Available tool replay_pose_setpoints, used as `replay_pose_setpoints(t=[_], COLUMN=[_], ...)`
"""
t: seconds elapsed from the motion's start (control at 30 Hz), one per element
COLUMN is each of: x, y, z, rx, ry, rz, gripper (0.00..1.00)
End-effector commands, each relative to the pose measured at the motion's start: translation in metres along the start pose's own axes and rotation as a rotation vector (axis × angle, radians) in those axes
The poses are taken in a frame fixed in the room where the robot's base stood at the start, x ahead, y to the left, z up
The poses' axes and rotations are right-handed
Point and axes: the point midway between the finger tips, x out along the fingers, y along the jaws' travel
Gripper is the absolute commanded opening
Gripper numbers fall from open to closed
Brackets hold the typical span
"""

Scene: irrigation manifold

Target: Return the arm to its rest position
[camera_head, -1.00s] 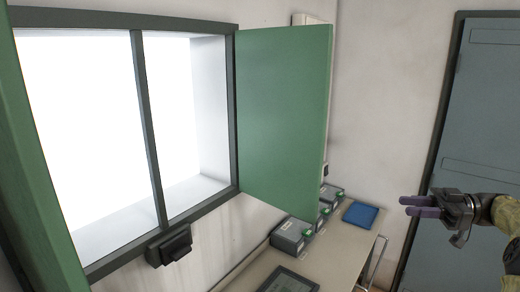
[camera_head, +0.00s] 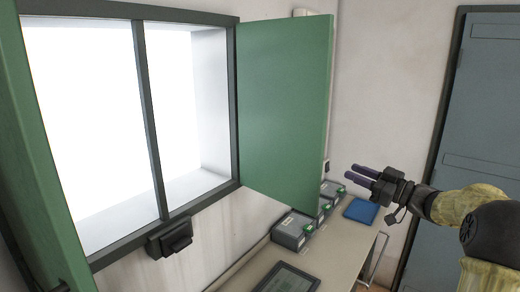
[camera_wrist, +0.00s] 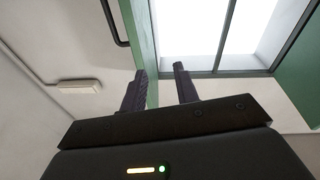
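My gripper (camera_head: 357,172) is at the right of the head view, with its fingers pointing left toward the open green shutter. It is in the air above the bench, apart from the shutter and the bench. In the wrist view the two dark fingers (camera_wrist: 158,90) stand apart with nothing between them. My yellowish arm comes in from the right edge of the head view.
A bright window (camera_head: 86,125) with green shutters (camera_head: 284,110) swung open fills the left. Below are a bench (camera_head: 335,245) with grey boxes (camera_head: 292,229), a blue pad (camera_head: 360,210) and a tablet (camera_head: 288,279). A blue-grey door (camera_head: 485,120) stands at the right.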

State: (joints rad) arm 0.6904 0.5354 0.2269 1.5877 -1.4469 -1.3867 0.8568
Motion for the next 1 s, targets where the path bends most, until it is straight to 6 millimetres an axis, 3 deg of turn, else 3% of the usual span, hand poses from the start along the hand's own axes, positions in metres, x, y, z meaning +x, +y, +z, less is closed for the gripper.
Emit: replay_pose_setpoints(t=[0.03, 0.2, 0.33, 0.47, 0.67, 0.8, 1.0], x=[0.013, 0.036, 0.036, 0.021, -0.026, -0.066, -0.12], y=[-0.003, -0.004, -0.018, -0.043, -0.111, -0.176, -0.276], z=[0.01, 0.044, 0.08, 0.122, 0.19, 0.23, 0.266], rx=[-0.002, 0.013, 0.048, 0.106, 0.24, 0.357, 0.532], ry=[-0.018, -0.127, -0.262, -0.434, -0.757, -0.992, -1.282], rz=[0.066, 0.317, 0.482, 0.62, 0.756, 0.781, 0.731], gripper=[0.3, 0.3, 0.3, 0.3, 0.3, 0.3, 0.3])
